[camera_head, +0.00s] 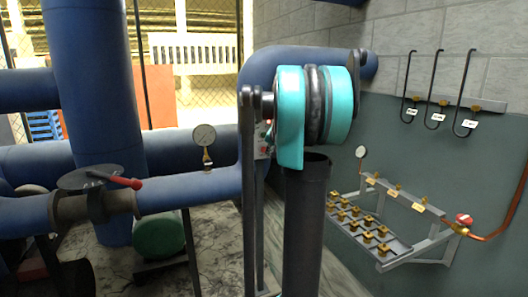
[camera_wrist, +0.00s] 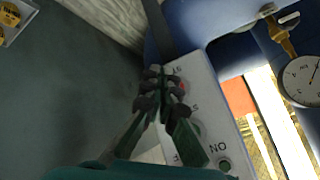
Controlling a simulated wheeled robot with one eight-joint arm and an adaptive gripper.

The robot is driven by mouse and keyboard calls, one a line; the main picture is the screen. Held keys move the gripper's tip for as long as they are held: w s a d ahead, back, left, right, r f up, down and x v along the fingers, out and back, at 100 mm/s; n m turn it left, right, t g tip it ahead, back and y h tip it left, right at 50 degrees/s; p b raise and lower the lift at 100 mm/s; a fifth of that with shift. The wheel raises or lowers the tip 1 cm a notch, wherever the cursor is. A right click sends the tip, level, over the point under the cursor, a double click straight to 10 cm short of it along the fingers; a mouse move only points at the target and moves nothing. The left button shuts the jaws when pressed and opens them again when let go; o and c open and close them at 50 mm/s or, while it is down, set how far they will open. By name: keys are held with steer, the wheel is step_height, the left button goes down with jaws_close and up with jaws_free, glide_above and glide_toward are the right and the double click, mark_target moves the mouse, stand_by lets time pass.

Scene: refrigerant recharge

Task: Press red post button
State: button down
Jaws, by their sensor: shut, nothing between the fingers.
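The post's pale button box (camera_wrist: 205,105) fills the middle of the wrist view, tilted. The red button (camera_wrist: 183,86) shows near its upper end, just right of my fingertips, partly covered by them. A green button (camera_wrist: 224,165) sits at the lower end beside the "ON" label. My gripper (camera_wrist: 157,84) is shut and empty, its tips in front of the box beside the red button. I cannot tell whether they touch. In the head view, the box (camera_head: 262,141) is a sliver behind my teal and black arm, which hides the gripper.
Blue pipes (camera_head: 90,100) run at left and behind, with a gauge (camera_head: 204,136) and a red-handled valve (camera_head: 115,178). At right, a brass-valve rack (camera_head: 400,262) and hanging hooks (camera_head: 435,90) are on the wall. The gauge is also close by in the wrist view (camera_wrist: 302,80).

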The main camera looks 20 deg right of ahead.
steer(key=shift+s, duration=1.25)
steer(key=s+a+f+n+g, duration=0.1)
steer(key=s+a+f+n, duration=0.1)
steer(key=s+a+f, duration=0.5)
steer(key=s+a+f+n+g, duration=0.2)
steer(key=s+a+f, duration=0.5)
steer(key=s, duration=1)
steer(key=s+a+f+n+g, duration=0.1)
steer(key=s+a+f+n, duration=0.3)
steer(key=s+f, duration=0.7)
steer(key=s+a, duration=0.1)
steer(key=a, duration=0.1)
steer(key=shift+a+g+y, duration=0.3)
steer(key=shift+a, duration=0.1)
